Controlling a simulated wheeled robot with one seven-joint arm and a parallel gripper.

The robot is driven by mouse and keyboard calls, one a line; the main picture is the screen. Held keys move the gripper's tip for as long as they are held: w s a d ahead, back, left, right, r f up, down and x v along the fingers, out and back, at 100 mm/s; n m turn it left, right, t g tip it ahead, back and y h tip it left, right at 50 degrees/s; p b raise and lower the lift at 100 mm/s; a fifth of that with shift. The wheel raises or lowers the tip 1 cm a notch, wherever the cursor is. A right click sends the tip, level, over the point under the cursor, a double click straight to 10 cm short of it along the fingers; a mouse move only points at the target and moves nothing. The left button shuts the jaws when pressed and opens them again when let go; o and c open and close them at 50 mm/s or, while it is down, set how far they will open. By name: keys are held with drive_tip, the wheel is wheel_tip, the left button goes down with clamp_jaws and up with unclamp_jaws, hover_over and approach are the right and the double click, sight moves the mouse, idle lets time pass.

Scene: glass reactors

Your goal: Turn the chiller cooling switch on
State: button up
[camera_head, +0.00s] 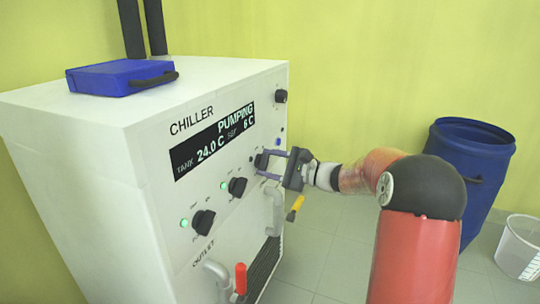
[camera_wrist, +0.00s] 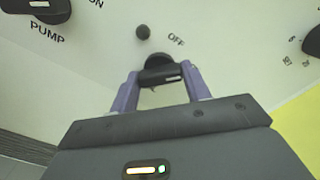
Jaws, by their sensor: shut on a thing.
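The white chiller (camera_head: 75,150) stands at the left, its display reading "PUMPING", tank 24.0 C and set 6 C. The black switch knob (camera_head: 262,160) is on its front panel, right of the two knobs with green lamps. My gripper (camera_head: 268,163) reaches it from the right. In the wrist view, the two purple fingers of my gripper (camera_wrist: 158,82) are shut on this knob (camera_wrist: 160,68), one on each side. "OFF" is printed above the knob, beside a small dark unlit lamp (camera_wrist: 143,32). Any other label of this knob is hidden or unreadable.
The pump knob (camera_wrist: 38,8) lies to the left in the wrist view. Below the panel are pipes with a red-handled valve (camera_head: 241,278) and a yellow-handled valve (camera_head: 295,208). A blue case (camera_head: 105,78) lies on top. A blue barrel (camera_head: 475,165) and white bucket (camera_head: 519,245) stand right.

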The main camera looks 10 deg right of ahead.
drive_tip(key=shift+m+p, duration=1.5)
drive_tip(key=shift+m, duration=0.2)
drive_tip(key=o, duration=1)
drive_tip(key=shift+s+d, duration=0.1)
drive_tip(key=v, duration=0.7)
drive_tip(key=shift+s+d, duration=0.2)
